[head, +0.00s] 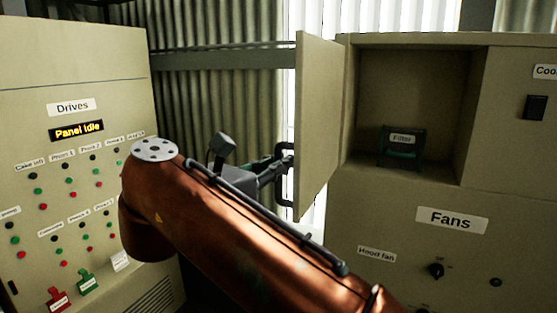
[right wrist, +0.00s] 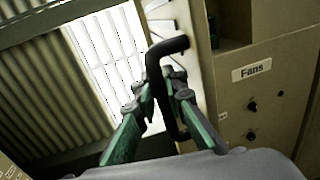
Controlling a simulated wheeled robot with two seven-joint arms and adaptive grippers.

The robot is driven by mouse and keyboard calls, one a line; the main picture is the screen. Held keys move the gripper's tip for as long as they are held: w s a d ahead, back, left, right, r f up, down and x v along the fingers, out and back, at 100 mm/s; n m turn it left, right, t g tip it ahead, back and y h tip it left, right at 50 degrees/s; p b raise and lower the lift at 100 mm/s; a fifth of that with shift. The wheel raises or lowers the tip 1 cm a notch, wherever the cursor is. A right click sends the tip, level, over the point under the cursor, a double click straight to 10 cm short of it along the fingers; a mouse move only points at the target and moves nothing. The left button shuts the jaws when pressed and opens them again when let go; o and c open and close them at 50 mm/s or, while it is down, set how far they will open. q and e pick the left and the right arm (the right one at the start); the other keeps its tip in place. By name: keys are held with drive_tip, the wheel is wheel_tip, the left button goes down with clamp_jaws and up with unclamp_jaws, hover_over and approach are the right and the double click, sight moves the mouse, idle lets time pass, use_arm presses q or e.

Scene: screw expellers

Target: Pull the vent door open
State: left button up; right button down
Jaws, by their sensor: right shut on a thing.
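The vent door (head: 317,120) is a beige panel standing swung open, out from the left side of a cabinet opening. Its dark handle (head: 284,176) is on the door's outer face, to the left. My right gripper (head: 280,168) is at the handle, partly hidden by my copper-coloured arm. In the right wrist view, the green and grey fingers of my right gripper (right wrist: 163,90) are closed around the dark handle bar (right wrist: 167,48). The open compartment shows a dark filter (head: 402,146) labelled "Filter" inside. My left gripper is not in view.
The Drives panel (head: 70,80) stands at the left with buttons and a lit "Panel Idle" display. The Fans panel (head: 452,220) is below the compartment, with knobs. Corrugated wall and a bright window strip lie behind the door.

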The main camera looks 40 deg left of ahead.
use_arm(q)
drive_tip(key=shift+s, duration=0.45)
use_arm(e)
drive_tip(key=c, duration=2.3)
unclamp_jaws()
drive_tip(key=shift+s, duration=0.1)
drive_tip(key=shift+o, duration=0.2)
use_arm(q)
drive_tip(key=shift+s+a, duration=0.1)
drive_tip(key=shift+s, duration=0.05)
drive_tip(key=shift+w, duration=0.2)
use_arm(e)
drive_tip(key=s, duration=1.2)
drive_tip(key=shift+d, duration=0.35)
